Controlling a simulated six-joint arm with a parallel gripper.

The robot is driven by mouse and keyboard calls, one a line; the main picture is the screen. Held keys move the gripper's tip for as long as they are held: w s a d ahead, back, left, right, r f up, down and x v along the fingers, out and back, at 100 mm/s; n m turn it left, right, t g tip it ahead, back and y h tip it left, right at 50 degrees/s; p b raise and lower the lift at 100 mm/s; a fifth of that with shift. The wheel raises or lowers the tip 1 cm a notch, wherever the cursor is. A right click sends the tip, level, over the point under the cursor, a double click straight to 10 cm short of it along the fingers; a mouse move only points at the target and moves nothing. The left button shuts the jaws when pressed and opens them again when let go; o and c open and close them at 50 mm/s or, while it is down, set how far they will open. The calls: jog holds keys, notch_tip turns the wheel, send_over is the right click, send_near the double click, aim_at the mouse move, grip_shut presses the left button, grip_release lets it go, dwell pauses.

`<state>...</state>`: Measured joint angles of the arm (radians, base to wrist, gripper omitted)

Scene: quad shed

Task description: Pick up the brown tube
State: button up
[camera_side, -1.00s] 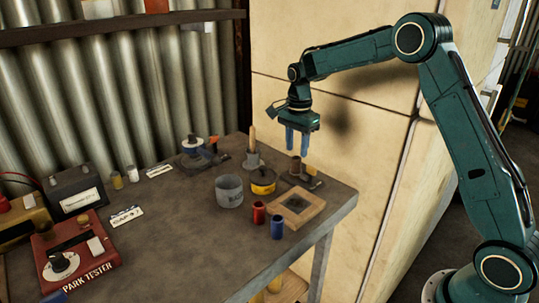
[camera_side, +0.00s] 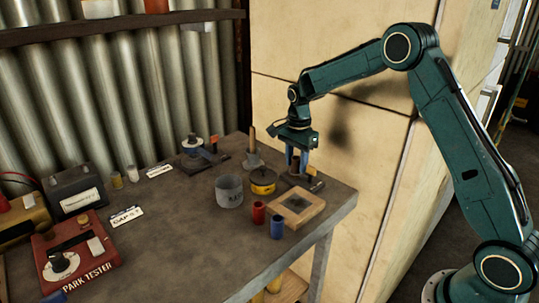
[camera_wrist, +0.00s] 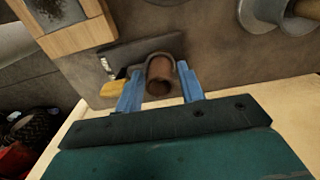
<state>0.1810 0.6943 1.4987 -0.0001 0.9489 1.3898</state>
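The brown tube (camera_wrist: 159,76) stands upright in a dark holder near the table's back right edge, seen from above in the wrist view. My gripper (camera_wrist: 160,92) is open, with one blue finger on each side of the tube. A gap shows between the tube and each finger, and I cannot tell if either touches it. In the side view my gripper (camera_side: 296,166) is lowered over the holder (camera_side: 302,181), and the fingers mostly hide the tube there.
A wooden framed block (camera_side: 296,207), a yellow tin (camera_side: 263,181), a grey cup (camera_side: 229,190), a red tube (camera_side: 259,212) and a blue tube (camera_side: 277,227) stand close by. A holder with a wooden handle (camera_side: 252,155) is left of my gripper. The table's middle is clear.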

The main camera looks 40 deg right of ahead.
jog(key=shift+c, duration=0.2)
jog(key=c, duration=0.7)
jog(key=shift+r, duration=0.1)
notch_tip(320, 180, up, 20)
dwell(0.6)
dwell(0.4)
